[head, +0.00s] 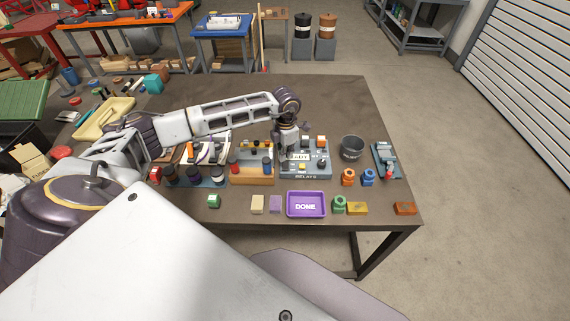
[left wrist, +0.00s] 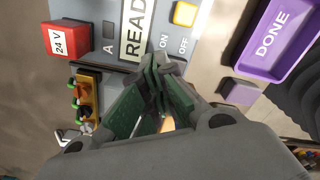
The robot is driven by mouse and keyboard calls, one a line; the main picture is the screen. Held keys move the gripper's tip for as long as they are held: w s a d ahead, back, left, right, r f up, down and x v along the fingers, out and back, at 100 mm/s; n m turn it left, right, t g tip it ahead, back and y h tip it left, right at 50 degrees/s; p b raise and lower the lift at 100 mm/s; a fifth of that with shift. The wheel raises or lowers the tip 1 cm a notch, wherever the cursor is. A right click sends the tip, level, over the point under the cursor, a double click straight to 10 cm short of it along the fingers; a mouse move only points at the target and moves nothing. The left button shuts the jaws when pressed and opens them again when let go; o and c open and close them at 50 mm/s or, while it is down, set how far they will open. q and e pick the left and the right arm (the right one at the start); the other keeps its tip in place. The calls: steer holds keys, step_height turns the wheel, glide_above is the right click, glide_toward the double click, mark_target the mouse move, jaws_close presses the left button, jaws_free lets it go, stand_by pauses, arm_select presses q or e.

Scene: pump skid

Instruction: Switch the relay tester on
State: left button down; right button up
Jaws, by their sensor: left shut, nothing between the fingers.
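The relay tester (head: 322,176) is a grey-blue box with "RELAYS" on its front edge. It stands near the table's front, right of centre. Its panel (left wrist: 92,20) fills the top of the left wrist view, with a "READY" label (left wrist: 135,28), the words "ON" and "OFF", and a yellow square piece (left wrist: 185,14) beside "OFF". My left gripper (head: 287,153) points down at the tester's left part. In the left wrist view its shut, empty fingertips (left wrist: 160,68) are close to "ON" and cover the panel there. I cannot tell whether they touch it. My right gripper is not in view.
A red "24 V" block (left wrist: 58,40) sits on the panel. A purple "DONE" tray (head: 291,211) lies in front of the tester. A dark bucket (head: 352,148) and blue and orange pieces stand to the right. Wooden holders (head: 250,180) stand close on the left. The table's back right is clear.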

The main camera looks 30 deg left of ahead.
mark_target(285, 163)
arm_select(q)
steer(key=shift+r+p, duration=1)
steer(key=shift+r, duration=1.15)
steer(key=shift+s+f, duration=0.1)
